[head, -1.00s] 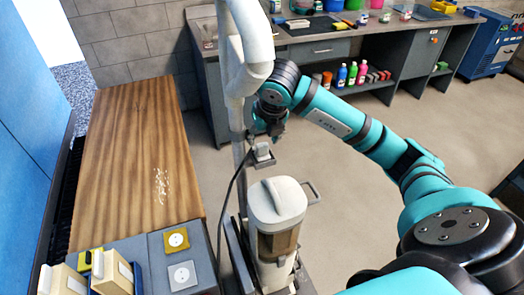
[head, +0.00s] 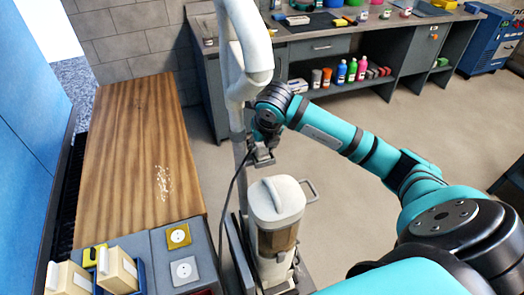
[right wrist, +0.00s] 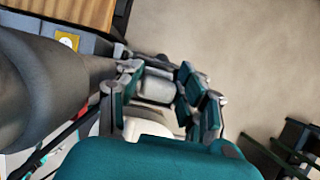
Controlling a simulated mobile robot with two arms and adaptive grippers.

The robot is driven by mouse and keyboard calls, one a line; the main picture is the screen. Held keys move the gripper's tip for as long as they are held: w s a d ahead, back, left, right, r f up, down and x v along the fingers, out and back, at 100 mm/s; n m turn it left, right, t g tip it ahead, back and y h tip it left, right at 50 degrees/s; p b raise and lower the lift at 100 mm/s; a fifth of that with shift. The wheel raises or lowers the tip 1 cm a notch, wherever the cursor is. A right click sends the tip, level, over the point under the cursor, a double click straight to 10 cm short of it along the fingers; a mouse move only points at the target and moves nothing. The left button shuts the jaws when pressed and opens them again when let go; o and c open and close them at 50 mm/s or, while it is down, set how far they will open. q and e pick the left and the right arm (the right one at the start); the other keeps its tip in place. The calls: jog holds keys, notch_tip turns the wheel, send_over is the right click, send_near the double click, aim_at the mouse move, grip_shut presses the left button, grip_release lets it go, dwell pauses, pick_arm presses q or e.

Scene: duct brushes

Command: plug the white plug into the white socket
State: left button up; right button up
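The white socket (head: 184,270) is set in a grey panel at the lower left of the head view, below a yellow socket (head: 177,236). My right gripper (head: 263,156) is up above the vacuum cleaner, to the right of and beyond the sockets. It is shut on the white plug, which is mostly hidden in the head view. In the right wrist view the plug (right wrist: 157,87) shows as a pale block between the fingers. A dark cord (head: 233,182) runs down from the gripper. The white socket is not visible in the wrist view. My left gripper is out of view.
A white vacuum cleaner (head: 277,204) with a handle stands under the gripper. A thick pale pipe (head: 243,60) rises beside my right wrist. Cream boxes (head: 117,268) sit left of the sockets. A wooden top (head: 130,160) lies behind them. Open floor is at right.

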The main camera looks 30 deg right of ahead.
jog(key=c, duration=0.5)
jog(key=shift+r, duration=0.15)
jog(key=shift+c, duration=0.2)
jog(key=shift+r+b, duration=0.5)
jog(key=shift+r, duration=0.05)
jog(key=shift+w+b+v, duration=0.2)
jog(key=shift+b+v, duration=0.45)
jog(key=shift+v, duration=0.4)
jog(key=s+r+b, duration=0.1)
jog(key=s+b, duration=0.5)
jog(key=s, duration=0.9)
jog(key=shift+s+d+r, duration=0.2)
jog(key=shift+s+r, duration=0.15)
